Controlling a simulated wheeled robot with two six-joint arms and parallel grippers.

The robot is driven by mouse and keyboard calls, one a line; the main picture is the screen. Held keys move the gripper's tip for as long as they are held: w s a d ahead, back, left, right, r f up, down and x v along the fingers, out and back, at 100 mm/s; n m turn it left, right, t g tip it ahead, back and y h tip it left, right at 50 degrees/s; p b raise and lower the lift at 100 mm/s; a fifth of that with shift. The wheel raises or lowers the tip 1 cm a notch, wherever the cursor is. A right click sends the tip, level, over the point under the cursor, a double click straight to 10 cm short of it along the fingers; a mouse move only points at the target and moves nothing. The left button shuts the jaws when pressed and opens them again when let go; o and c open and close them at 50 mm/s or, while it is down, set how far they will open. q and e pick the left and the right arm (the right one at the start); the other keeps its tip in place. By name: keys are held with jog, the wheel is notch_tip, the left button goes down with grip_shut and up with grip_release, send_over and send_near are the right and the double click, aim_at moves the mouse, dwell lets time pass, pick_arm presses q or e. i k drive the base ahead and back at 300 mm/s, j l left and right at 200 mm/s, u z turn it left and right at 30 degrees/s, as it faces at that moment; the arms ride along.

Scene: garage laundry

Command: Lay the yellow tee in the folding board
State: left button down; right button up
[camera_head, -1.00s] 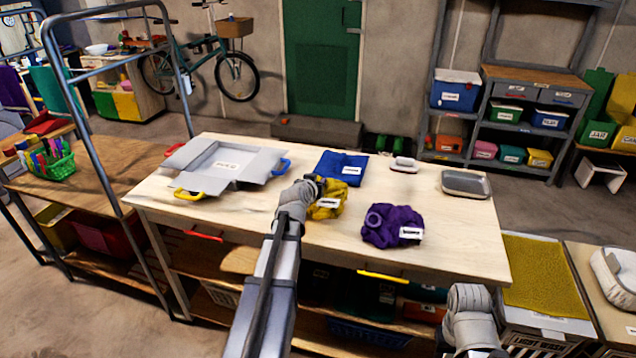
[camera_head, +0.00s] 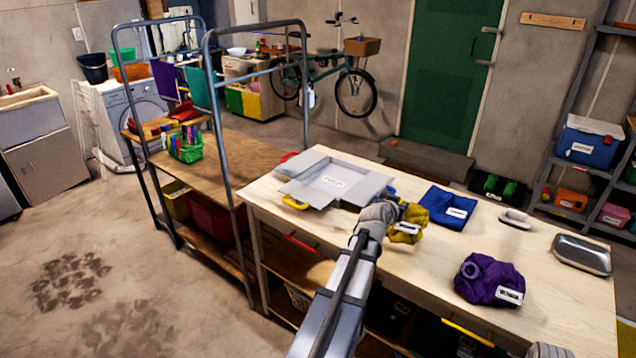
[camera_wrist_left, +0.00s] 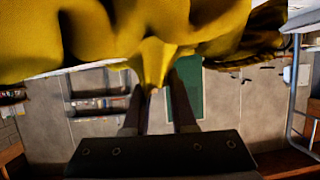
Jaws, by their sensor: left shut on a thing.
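The yellow tee (camera_head: 408,231) is a crumpled bundle with a white label, at the middle of the pale worktable. My left gripper (camera_head: 397,211) is shut on a pinch of its cloth. The left wrist view shows the pinched tee (camera_wrist_left: 150,58) bunched between the fingertips (camera_wrist_left: 158,85). The tee seems lifted a little, but its underside is hidden. The grey folding board (camera_head: 292,188) lies left of the tee on the same table, its flaps spread around a labelled centre, with coloured handles at its edges. The board looks empty.
A folded blue cloth (camera_head: 447,206) lies right of the tee and a purple bundle (camera_head: 488,279) lies nearer the front. A small white dish (camera_head: 515,218) and a metal tray (camera_head: 582,254) are at the right. A metal rack frame (camera_head: 228,150) stands left of the table.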

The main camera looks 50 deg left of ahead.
aim_at(333, 182)
jog(key=u, duration=1.5)
jog(key=z, duration=0.35)
jog(key=i+j+z, duration=0.15)
jog(key=z, duration=0.2)
jog(key=i+j+z, duration=0.1)
jog(key=j+z, duration=0.3)
jog(key=i+j+z, duration=0.1)
jog(key=z, duration=0.25)
jog(key=i+j+z, duration=0.1)
jog(key=j, duration=0.6)
jog(key=j+z, duration=0.1)
jog(key=j, duration=0.65)
jog(key=i, duration=0.05)
